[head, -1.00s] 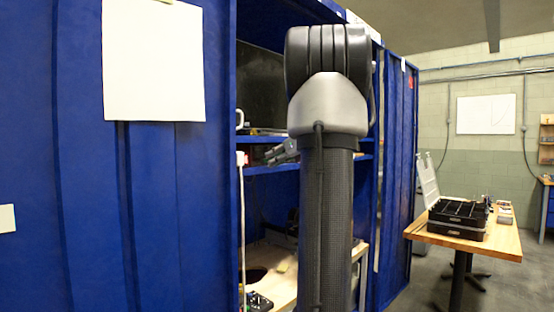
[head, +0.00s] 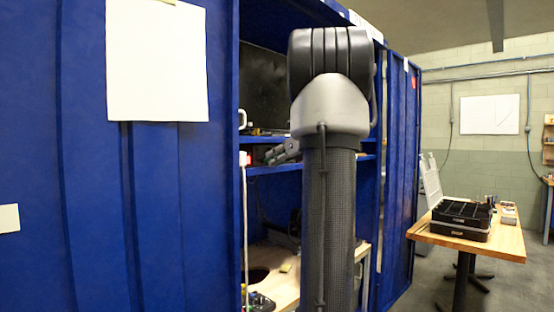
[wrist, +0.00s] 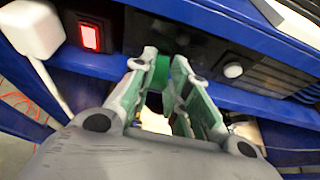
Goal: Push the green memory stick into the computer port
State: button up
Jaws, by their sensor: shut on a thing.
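My gripper (wrist: 164,64) is shut on the green memory stick (wrist: 161,73), which sits between its fingertips in the wrist view. The stick points at the dark front of the computer (wrist: 205,57) on the blue shelf. A small dark spot that may be the port lies just beyond the stick. I cannot tell whether the stick's end touches or enters it. In the head view, my gripper (head: 284,153) shows only in part at the shelf, left of my arm. The stick and the port cannot be made out there.
A red lit switch (wrist: 90,37) and a white plug (wrist: 32,28) with a cord are left of the gripper. A round white knob (wrist: 233,70) is to the right. The blue shelf edge (wrist: 100,64) runs close below. A wooden table (head: 470,244) stands at the right.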

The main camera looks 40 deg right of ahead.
jog(key=o, duration=0.8)
jog(key=s, duration=0.7)
jog(key=shift+d, duration=0.25)
dwell(0.7)
